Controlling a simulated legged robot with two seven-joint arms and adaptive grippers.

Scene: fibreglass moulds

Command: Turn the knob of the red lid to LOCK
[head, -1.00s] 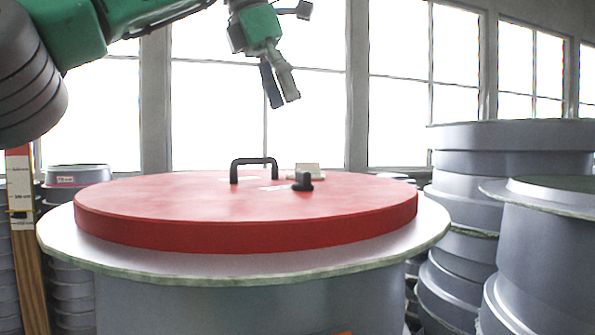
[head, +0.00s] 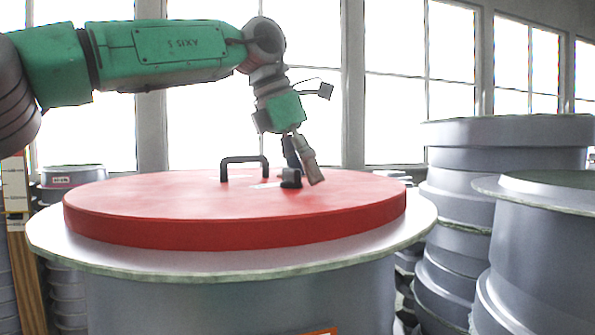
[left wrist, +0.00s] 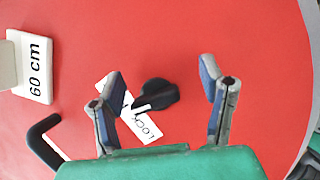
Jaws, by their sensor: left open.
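The red lid (head: 200,200) lies flat on a large grey round mould. Its black knob (head: 291,179) stands on top, right of a black arched handle (head: 244,160). In the left wrist view the knob (left wrist: 156,95) shows between the two fingers, beyond their tips, with a white label reading LOCK (left wrist: 140,122) beside and partly under it. A white mark on the knob points toward the label area. My left gripper (head: 306,181) is open and empty, pointing down just above the lid at the knob. In the head view I cannot tell whether it touches the knob. My right gripper is not in view.
Stacked grey moulds (head: 510,150) stand at the right, more (head: 72,180) at the left. Windows fill the back. The near part of the lid is clear.

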